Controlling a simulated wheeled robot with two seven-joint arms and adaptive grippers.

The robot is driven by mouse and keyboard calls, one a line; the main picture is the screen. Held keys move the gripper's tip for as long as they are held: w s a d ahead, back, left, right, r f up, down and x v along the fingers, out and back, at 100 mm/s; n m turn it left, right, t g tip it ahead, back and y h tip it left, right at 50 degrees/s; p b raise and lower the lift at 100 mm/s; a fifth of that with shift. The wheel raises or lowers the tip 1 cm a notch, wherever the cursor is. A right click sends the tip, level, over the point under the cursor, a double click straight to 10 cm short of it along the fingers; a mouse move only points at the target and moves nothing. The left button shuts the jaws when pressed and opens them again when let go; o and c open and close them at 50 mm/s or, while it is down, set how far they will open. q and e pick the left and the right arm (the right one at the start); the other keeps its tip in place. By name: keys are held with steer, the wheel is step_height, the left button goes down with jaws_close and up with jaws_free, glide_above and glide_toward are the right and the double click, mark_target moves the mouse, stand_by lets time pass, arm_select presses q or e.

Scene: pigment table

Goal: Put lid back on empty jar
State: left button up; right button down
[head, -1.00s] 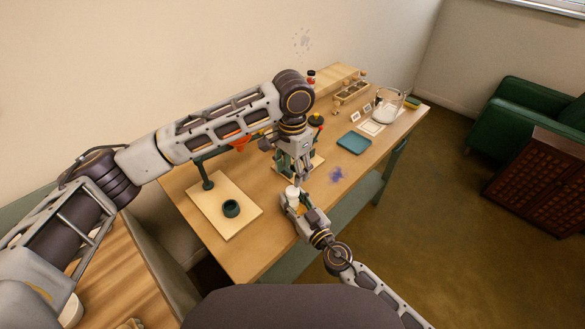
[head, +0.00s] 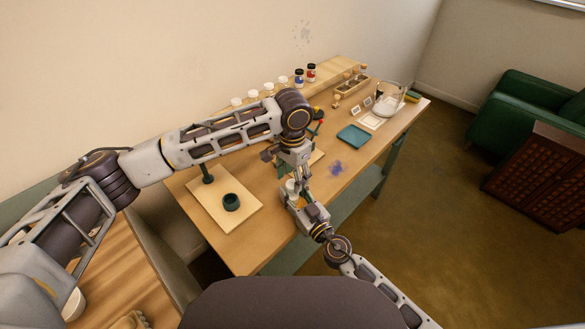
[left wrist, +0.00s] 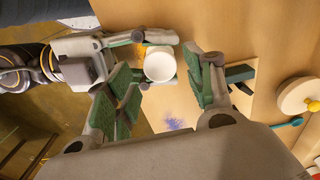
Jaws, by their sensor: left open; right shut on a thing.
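My right gripper (head: 293,197) is shut on a small white-topped jar (head: 291,186) and holds it upright near the table's front edge. In the left wrist view the jar shows from above as a pale round top (left wrist: 160,64). I cannot tell whether that top is a lid or the open mouth. My left gripper (head: 291,174) is open and points down just above the jar. Its green-padded fingers (left wrist: 165,92) show on either side of the jar, with a gap to each. No separate loose lid is clearly visible.
A teal tray (head: 353,136) and blue powder (head: 337,168) lie to the right.

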arm_select(q)
steer(key=shift+f, duration=1.2)
steer(key=shift+c, duration=0.4)
steer(key=c, duration=1)
steer(key=o, duration=1.2)
steer(key=shift+r, duration=0.15)
steer(key=shift+r, duration=5.9)
